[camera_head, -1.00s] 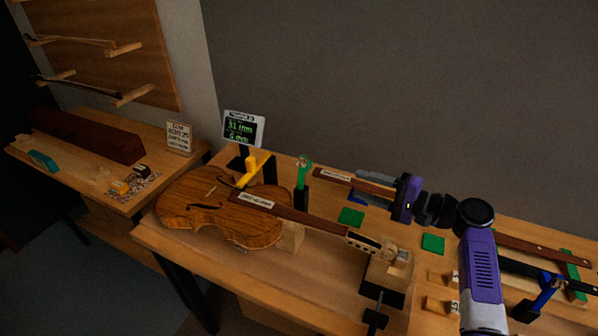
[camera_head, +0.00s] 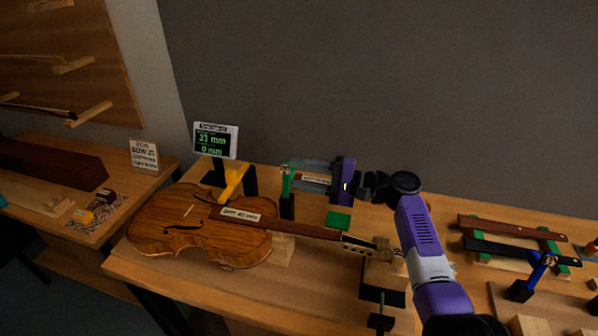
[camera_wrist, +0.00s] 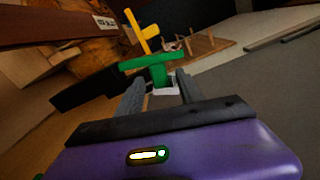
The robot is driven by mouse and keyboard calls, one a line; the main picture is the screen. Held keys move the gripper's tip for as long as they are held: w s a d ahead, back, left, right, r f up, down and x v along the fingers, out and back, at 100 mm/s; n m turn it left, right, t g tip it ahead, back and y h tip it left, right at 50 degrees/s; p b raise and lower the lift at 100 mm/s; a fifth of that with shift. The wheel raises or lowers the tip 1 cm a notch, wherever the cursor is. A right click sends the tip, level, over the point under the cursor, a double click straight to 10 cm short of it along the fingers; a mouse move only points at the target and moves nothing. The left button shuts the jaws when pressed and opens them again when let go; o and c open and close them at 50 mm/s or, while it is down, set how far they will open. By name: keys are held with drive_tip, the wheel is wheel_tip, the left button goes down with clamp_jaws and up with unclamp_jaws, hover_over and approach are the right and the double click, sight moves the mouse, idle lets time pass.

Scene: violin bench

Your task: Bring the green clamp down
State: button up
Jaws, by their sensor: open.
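The green clamp (camera_head: 287,181) stands upright at the top of a black post (camera_head: 287,207) behind the violin's neck. It also shows in the wrist view (camera_wrist: 155,66), just ahead of and between my fingertips. My gripper (camera_head: 299,174) is open, with its grey fingers pointing left at the clamp. In the wrist view my two fingers (camera_wrist: 159,80) reach toward the clamp's lower part, one on each side. I cannot tell whether they touch it. Nothing is held.
The violin (camera_head: 190,225) lies on the bench with a label on its fingerboard. A yellow clamp (camera_head: 233,182) stands left of the green one. Behind stands a display (camera_head: 215,140) reading 31 mm and 0 mm. A blue clamp (camera_head: 538,268) stands at right. A green pad (camera_head: 339,220) lies nearby.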

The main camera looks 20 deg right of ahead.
drive_tip(key=shift+w+a, duration=0.15)
drive_tip(key=shift+a, duration=0.1)
clamp_jaws()
drive_tip(key=shift+f, duration=0.1)
idle(1.2)
